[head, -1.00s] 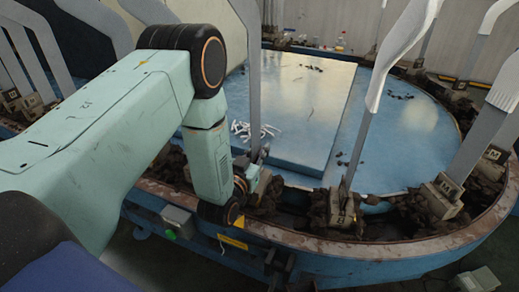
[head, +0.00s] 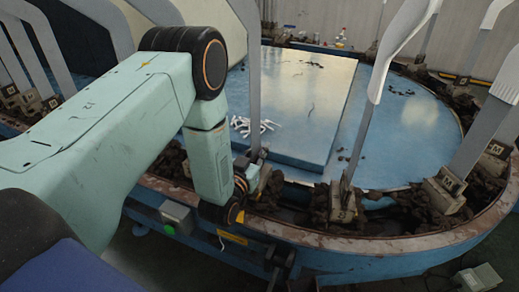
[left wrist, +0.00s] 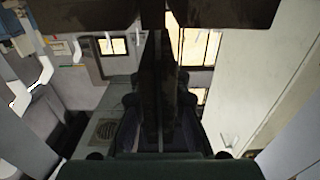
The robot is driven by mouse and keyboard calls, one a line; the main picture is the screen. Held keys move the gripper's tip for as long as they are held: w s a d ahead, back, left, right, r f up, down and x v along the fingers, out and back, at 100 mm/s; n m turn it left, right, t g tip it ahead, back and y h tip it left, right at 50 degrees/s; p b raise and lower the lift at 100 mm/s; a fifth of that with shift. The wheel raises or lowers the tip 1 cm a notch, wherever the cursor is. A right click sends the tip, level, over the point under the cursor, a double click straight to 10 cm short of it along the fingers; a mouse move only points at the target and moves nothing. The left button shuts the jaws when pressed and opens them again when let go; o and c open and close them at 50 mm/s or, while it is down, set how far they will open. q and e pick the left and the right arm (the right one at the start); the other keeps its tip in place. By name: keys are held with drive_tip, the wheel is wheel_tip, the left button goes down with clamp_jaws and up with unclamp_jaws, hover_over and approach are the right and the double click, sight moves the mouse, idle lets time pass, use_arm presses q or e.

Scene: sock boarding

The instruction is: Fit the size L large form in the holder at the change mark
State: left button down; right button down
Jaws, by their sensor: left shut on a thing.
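My left gripper (head: 250,172) is shut on a tall flat grey form (head: 254,85), gripped near its lower end. The form stands upright above the near rim of the round blue machine. In the left wrist view the form shows as a dark upright strip (left wrist: 155,85) between my fingers. The form's foot and the holder under it are hidden by my gripper and arm, so I cannot tell whether it is seated. No size letter is readable on it. A yellow label (head: 234,238) is on the machine's side below my gripper. My right gripper is not in view.
A form with a white sock (head: 405,45) stands in a holder (head: 342,203) to the right. Another holder marked M (head: 446,190) is beyond it. White scraps (head: 250,126) lie on the blue slab (head: 300,100). A green button box (head: 176,218) is on the machine's side.

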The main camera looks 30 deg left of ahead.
use_arm(q)
drive_tip(key=shift+f+b, duration=0.6)
drive_tip(key=shift+f, duration=0.2)
drive_tip(key=c, duration=1.3)
unclamp_jaws()
drive_tip(key=shift+o, duration=0.2)
drive_tip(key=shift+s, duration=0.1)
drive_tip(key=s, duration=1.1)
drive_tip(key=shift+s+d, duration=0.35)
drive_tip(key=shift+s, duration=0.05)
